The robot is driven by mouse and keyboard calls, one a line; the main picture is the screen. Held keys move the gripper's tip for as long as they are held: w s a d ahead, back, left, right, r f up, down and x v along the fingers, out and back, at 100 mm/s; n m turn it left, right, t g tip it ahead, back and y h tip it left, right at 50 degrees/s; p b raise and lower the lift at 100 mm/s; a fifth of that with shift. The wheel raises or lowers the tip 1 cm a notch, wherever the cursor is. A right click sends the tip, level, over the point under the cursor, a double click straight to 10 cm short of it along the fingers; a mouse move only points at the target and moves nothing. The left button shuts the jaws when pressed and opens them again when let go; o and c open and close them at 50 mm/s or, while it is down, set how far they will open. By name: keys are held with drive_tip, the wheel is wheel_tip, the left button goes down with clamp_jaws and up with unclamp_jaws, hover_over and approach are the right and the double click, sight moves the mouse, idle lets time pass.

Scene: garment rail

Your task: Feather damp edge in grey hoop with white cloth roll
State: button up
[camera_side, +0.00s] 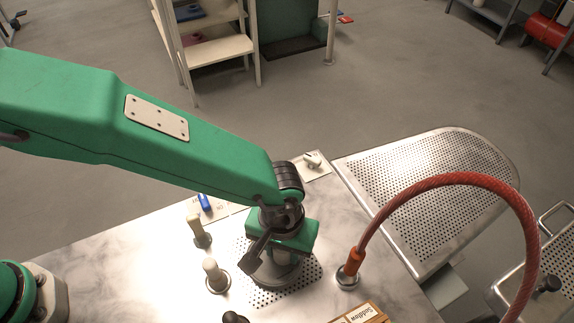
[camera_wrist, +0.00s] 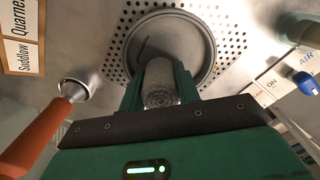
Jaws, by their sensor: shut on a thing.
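My gripper (camera_wrist: 158,88) is shut on the white cloth roll (camera_wrist: 160,84), which stands between the two green fingers in the wrist view. The grey hoop (camera_wrist: 213,48) lies on the perforated part of the worktop, with dark grey material inside it and a darker patch near its upper left. The roll's far end points into the hoop; I cannot tell whether it touches the material. In the side view my gripper (camera_side: 285,240) is over the hoop (camera_side: 262,279) and hides much of it.
Two cream-topped posts (camera_side: 213,275) stand left of the hoop. A red hose (camera_side: 440,180) arches up from an orange fitting (camera_side: 355,260) on the right. A labelled wooden box (camera_side: 362,314) is at the front edge. A blue air lever (camera_wrist: 306,83) shows at right.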

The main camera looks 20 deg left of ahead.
sight(269, 271)
drive_tip(key=shift+s+d+f, duration=0.15)
drive_tip(key=shift+s+d, duration=0.1)
drive_tip(key=shift+s, duration=0.25)
drive_tip(key=shift+s, duration=0.15)
drive_tip(key=shift+s, duration=0.45)
idle(0.4)
drive_tip(key=shift+s+a, duration=0.15)
drive_tip(key=shift+s+a, duration=0.2)
drive_tip(key=shift+s, duration=0.05)
drive_tip(key=shift+a, duration=0.25)
drive_tip(key=shift+s+a, duration=0.1)
drive_tip(key=shift+a, duration=0.3)
